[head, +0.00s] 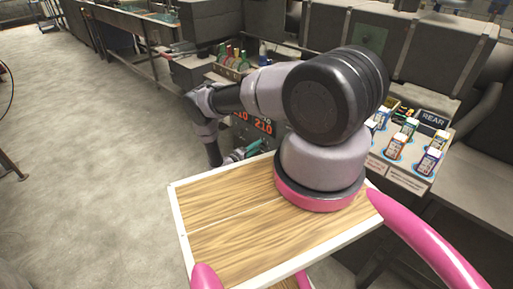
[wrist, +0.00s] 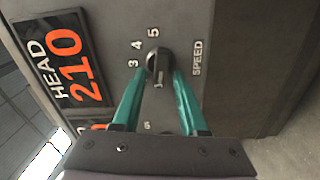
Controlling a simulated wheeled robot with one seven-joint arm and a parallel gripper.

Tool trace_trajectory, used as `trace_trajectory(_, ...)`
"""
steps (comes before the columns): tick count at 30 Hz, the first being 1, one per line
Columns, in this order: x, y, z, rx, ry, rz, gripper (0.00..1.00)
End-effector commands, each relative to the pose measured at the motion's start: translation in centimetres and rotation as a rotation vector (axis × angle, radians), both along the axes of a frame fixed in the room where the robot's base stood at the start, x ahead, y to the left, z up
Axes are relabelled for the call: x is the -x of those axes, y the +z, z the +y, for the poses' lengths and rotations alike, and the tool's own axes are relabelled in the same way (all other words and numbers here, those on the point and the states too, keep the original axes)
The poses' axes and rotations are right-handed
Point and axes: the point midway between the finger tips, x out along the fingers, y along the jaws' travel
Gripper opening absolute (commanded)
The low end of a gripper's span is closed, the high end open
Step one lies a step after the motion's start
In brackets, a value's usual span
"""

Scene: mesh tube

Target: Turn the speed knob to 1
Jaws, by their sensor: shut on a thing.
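The black speed knob (wrist: 158,62) sits on a dark grey panel, beside the word SPEED, in the wrist view. The white numbers 3, 4 and 5 show around its left and upper side. A pale mark shows just below the knob, partly between the fingers; I cannot read it clearly, nor tell for sure where the knob points. My gripper (wrist: 163,72) has two teal fingers, one on each side of the knob, shut on it. In the head view my gripper (head: 246,151) shows small and teal at the panel; the knob is too small or hidden there.
A display (wrist: 66,62) reads HEAD 210, left of the knob. In the head view, a ledge with several small bottles (head: 396,146) and a sign reading REAR (head: 434,119) stands right of my arm. Open floor (head: 90,130) lies to the left.

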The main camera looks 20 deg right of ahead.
Motion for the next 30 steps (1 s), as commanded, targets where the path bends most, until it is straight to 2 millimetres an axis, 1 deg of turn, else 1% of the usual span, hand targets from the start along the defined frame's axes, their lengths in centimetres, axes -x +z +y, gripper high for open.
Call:
trace_trajectory(11,0.1,-0.1,0.1,-0.001,0.000,0.007,0.00)
trace_trajectory(12,0.1,-0.1,0.1,-0.001,0.000,0.007,0.46)
trace_trajectory(13,0.1,-0.1,0.1,0.000,-0.001,0.006,0.50)
trace_trajectory(23,0.1,-0.1,0.3,0.001,0.000,0.005,0.50)
trace_trajectory(26,0.4,-0.1,1.3,0.000,0.003,0.005,0.50)
trace_trajectory(30,1.3,-0.1,3.7,0.000,0.004,0.005,0.50)
